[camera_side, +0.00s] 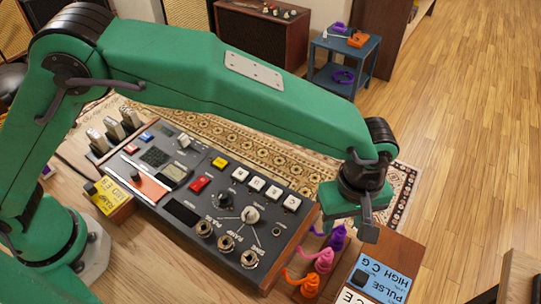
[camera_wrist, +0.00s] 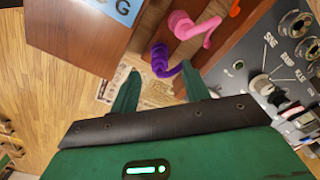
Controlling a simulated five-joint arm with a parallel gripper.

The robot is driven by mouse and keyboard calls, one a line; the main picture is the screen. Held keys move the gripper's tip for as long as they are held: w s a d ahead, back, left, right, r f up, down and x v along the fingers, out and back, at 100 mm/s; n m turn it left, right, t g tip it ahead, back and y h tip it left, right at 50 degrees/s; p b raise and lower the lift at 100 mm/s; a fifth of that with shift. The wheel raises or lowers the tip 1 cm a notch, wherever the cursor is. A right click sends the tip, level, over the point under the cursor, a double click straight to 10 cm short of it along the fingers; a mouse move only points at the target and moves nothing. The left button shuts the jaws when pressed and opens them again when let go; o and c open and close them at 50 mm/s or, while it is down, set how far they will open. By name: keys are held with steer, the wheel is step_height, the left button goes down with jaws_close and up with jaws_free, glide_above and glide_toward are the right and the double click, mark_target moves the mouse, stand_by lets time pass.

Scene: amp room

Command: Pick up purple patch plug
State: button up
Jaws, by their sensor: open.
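The purple patch plug (camera_side: 338,236) stands at the far end of a short row, beside a pink plug (camera_side: 323,260) and an orange plug (camera_side: 308,284). My gripper (camera_side: 366,215) is above and slightly to the right of the purple plug in the side view. In the wrist view the purple plug (camera_wrist: 160,62) lies just beyond the open fingers (camera_wrist: 160,88), roughly between their tips and apart from them. The pink plug (camera_wrist: 205,30) is close to it on the right. Nothing is between the fingers.
A control panel (camera_side: 290,225) with knobs and jacks stands left of the plugs. A wooden box with a blue label (camera_side: 385,277) stands to their right, leaving a narrow gap. A blue side table (camera_side: 345,62) with small items is at the back.

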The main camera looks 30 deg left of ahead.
mark_target(342, 228)
steer(key=shift+w+f, duration=0.1)
steer(key=shift+f, duration=2.4)
jaws_close()
